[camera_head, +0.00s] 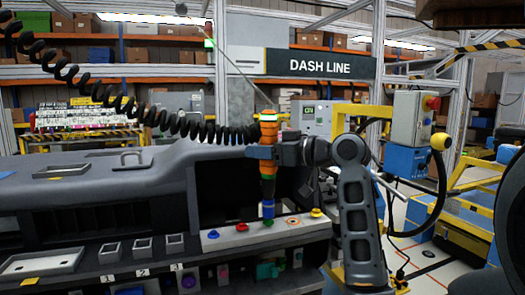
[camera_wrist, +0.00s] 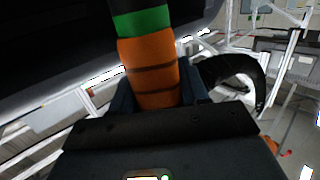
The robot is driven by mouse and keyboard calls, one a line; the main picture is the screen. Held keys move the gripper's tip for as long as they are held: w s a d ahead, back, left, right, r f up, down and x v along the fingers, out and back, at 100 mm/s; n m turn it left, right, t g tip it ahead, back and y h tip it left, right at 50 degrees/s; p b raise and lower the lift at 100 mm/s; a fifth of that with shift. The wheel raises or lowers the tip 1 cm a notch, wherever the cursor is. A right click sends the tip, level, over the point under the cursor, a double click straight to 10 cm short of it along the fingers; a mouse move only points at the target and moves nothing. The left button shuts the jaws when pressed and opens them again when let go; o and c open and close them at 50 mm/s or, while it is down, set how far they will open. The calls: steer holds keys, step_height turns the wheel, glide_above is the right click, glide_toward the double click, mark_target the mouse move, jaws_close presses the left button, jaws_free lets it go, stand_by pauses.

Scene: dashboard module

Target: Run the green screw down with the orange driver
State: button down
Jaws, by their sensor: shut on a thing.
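The orange driver (camera_head: 267,132) hangs upright from a thin line in the head view, with a green band and a blue lower end. My gripper (camera_head: 262,152) is shut around its orange body from the right. The wrist view shows the driver's orange body (camera_wrist: 150,65) and green band between my gripper's fingers (camera_wrist: 160,92). The green screw (camera_head: 268,223) sits on the light-coloured strip, directly under the driver's blue end in the picture. The driver's end overlaps it closely, and I cannot tell whether they touch. The driver's tip is out of the wrist view.
A black coiled hose (camera_head: 150,115) spans the left. The dashboard (camera_head: 120,180) lies left; numbered trays (camera_head: 143,246) stand in front.

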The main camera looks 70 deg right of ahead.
steer(key=shift+f+b, duration=1)
steer(key=shift+f, duration=0.4)
stand_by(4.0)
steer(key=shift+r, duration=0.1)
